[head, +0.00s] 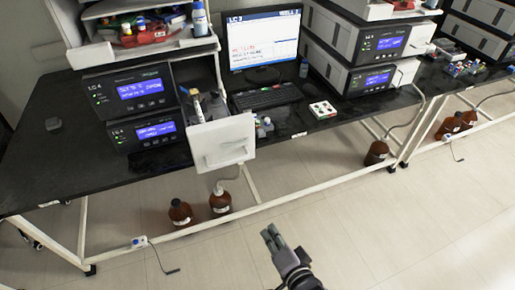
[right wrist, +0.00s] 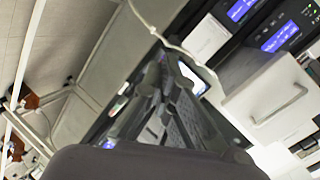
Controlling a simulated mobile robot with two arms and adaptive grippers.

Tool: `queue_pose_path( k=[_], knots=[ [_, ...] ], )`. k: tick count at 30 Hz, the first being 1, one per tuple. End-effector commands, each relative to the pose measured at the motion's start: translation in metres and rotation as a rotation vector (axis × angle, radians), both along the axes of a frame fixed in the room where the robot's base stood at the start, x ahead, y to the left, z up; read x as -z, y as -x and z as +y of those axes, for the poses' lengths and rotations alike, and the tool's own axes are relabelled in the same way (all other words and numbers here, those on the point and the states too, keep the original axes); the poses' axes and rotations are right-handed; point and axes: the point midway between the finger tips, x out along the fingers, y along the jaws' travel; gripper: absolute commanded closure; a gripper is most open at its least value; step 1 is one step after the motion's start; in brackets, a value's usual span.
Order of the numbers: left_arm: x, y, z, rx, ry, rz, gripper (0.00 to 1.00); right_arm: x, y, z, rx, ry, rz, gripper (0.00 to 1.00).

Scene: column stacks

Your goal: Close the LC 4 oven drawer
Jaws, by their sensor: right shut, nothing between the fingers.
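The white LC 4 oven drawer (head: 222,143) stands pulled out beside the dark LC 4 units (head: 140,90), past the bench's front edge. Its front panel has a bar handle, and slim items show inside behind it. My right gripper (head: 273,236) is shut and empty, below and to the right of the drawer, over the floor and apart from it. In the right wrist view the drawer (right wrist: 268,92) with its handle lies at the right, beyond my gripper's dark fingers (right wrist: 165,80). My left gripper is not in view.
The black bench (head: 60,165) carries a monitor (head: 264,40), a keyboard (head: 265,96) and a small white tray (head: 322,109) right of the drawer. Brown bottles (head: 180,212) stand on the floor below. The floor around my right gripper is clear.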

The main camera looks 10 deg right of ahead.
Motion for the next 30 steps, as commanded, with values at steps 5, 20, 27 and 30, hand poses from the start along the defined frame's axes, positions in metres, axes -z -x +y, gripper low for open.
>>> queue_pose_path(
  k=[5,20,27,30],
  knots=[
    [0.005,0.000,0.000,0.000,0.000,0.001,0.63,-0.127,-0.006,-0.003,0.088,-0.303,-0.166,1.00],
    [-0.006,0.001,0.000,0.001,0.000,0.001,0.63,-0.205,-0.025,-0.006,0.122,-0.496,-0.260,1.00],
    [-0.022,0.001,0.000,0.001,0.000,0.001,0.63,-0.206,-0.072,0.004,0.120,-0.494,-0.259,1.00],
    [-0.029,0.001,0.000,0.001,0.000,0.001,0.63,-0.205,-0.092,0.008,0.121,-0.493,-0.257,1.00]
  ],
)
